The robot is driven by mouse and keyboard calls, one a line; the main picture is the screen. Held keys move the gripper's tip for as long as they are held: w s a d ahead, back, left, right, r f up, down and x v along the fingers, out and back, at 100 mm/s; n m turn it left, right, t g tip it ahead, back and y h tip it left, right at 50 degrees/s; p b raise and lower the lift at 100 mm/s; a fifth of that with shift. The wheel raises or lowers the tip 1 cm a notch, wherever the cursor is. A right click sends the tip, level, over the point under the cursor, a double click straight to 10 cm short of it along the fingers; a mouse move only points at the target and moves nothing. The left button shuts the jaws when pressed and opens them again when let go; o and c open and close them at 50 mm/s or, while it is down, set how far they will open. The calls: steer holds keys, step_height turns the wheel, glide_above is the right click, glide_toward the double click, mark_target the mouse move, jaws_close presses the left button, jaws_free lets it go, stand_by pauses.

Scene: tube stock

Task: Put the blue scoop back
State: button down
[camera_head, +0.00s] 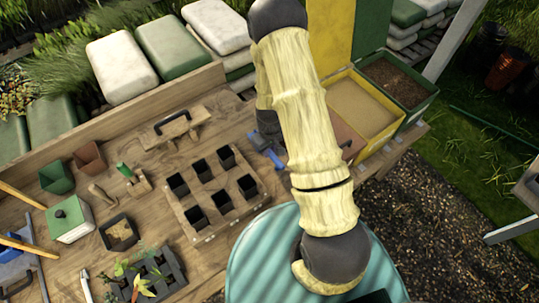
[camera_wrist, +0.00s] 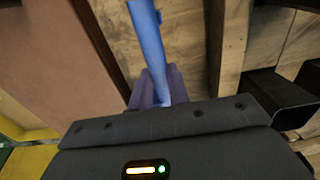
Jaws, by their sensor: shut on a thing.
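The blue scoop (camera_head: 262,142) is at the back of the table, beside the bins, partly covered by my arm in the head view. In the wrist view its bright blue shaft (camera_wrist: 149,45) runs upward from the dark gripper body, with a darker bluish-purple part around its lower end. My gripper (camera_head: 270,138) is shut on the scoop, mostly behind my arm in the head view.
A reddish bin (camera_wrist: 50,50) is close on the left in the wrist view. The yellow bin (camera_head: 350,118) and green bin (camera_head: 412,118) stand beyond it. A wooden pot tray (camera_head: 240,206) with several black pots lies left of my arm.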

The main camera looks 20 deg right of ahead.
steer(key=shift+f+p, duration=0.7)
steer(key=shift+f, duration=1.35)
steer(key=shift+f, duration=0.2)
steer(key=c, duration=1.3)
jaws_free()
steer(key=shift+c, duration=0.2)
steer(key=shift+r, duration=0.3)
steer(key=shift+r+b, duration=2.1)
steer(key=shift+r, duration=3.8)
